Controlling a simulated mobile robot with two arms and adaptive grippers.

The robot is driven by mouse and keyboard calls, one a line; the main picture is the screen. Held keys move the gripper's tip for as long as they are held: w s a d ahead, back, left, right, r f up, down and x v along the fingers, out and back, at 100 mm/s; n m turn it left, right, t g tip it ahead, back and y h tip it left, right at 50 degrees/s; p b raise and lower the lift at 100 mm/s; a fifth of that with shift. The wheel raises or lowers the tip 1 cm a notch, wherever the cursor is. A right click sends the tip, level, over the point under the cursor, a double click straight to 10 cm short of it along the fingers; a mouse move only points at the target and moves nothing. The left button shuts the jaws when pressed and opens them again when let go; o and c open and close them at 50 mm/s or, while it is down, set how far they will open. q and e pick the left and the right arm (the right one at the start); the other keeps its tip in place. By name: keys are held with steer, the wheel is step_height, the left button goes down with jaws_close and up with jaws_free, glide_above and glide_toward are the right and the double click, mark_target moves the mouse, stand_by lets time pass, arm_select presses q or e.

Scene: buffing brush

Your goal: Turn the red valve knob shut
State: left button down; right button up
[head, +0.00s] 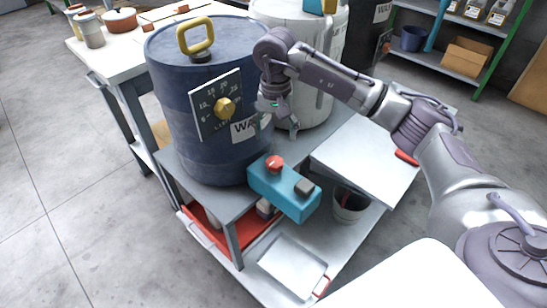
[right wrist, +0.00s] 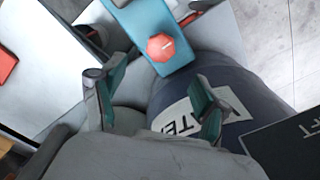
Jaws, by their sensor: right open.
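The red valve knob (head: 275,164) sits on top of a teal box (head: 262,184) at the edge of a grey cart, in front of the blue drum. In the right wrist view the knob (right wrist: 161,47) is octagonal with a small pale mark, on the teal box (right wrist: 146,22). My right gripper (head: 279,118) is open and empty, above and behind the knob in the head view, beside the drum's label. In the right wrist view its two teal-padded fingers (right wrist: 160,80) are spread, with the knob beyond their tips and not between them. My left gripper is out of view.
The blue drum (head: 180,140) has a yellow handle (head: 195,36) and a dial plate with a yellow knob (head: 224,108). A white drum (head: 318,60) stands behind my right gripper. A bucket (head: 350,205) stands lower right.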

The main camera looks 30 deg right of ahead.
mark_target(275, 161)
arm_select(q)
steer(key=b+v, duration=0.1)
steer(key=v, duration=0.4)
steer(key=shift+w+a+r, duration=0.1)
arm_select(e)
step_height(275, 161, down, 10)
steer(key=shift+w, duration=0.1)
steer(key=shift+c, duration=0.2)
steer(key=c, duration=1.1)
